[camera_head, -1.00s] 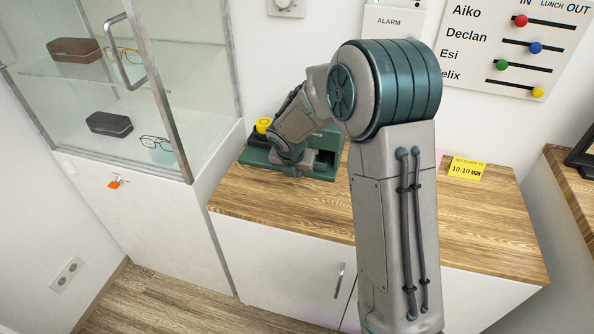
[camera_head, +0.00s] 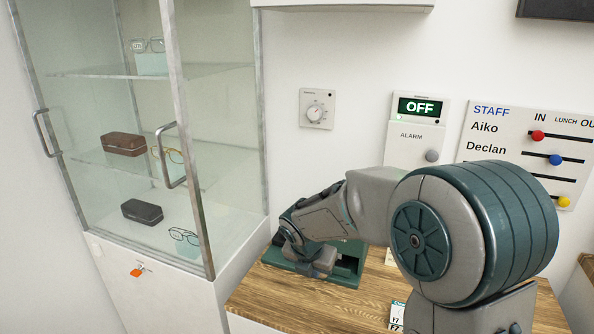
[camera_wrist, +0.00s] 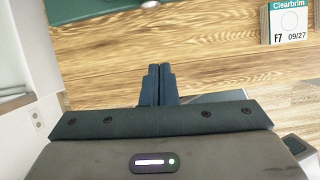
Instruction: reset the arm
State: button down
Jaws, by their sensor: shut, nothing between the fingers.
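My arm reaches from the right of the head view over the wooden counter (camera_head: 262,298). My gripper (camera_head: 318,270) is at the green device (camera_head: 345,277) on that counter, small and partly hidden by my wrist. In the wrist view the two dark fingers (camera_wrist: 157,84) stand side by side, shut, with nothing between them. Bare wood grain lies beyond them. I cannot tell how far above the counter they are.
A glass cabinet (camera_head: 190,225) with spectacles and cases stands left of the counter. The wall has a dial (camera_head: 315,109), an alarm panel (camera_head: 420,135) reading OFF and a staff board (camera_head: 520,135). A Clearbrim box (camera_wrist: 288,22) stands on the counter, top right in the wrist view.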

jog(key=s+d+r+m, duration=0.2)
jog(key=s+d+m, duration=0.1)
jog(key=s+m, duration=0.4)
jog(key=s+d+r+m+y+p, duration=0.1)
jog(key=s+d+r+m, duration=0.2)
jog(key=s+m, duration=0.5)
jog(key=s+d+r+m+g+p, duration=0.1)
jog(key=s+d+r+m, duration=0.2)
jog(key=s+m, duration=0.5)
jog(key=shift+s+d+r+m+y, duration=0.2)
jog(key=shift+d+m+y, duration=0.25)
jog(key=shift+m, duration=3.45)
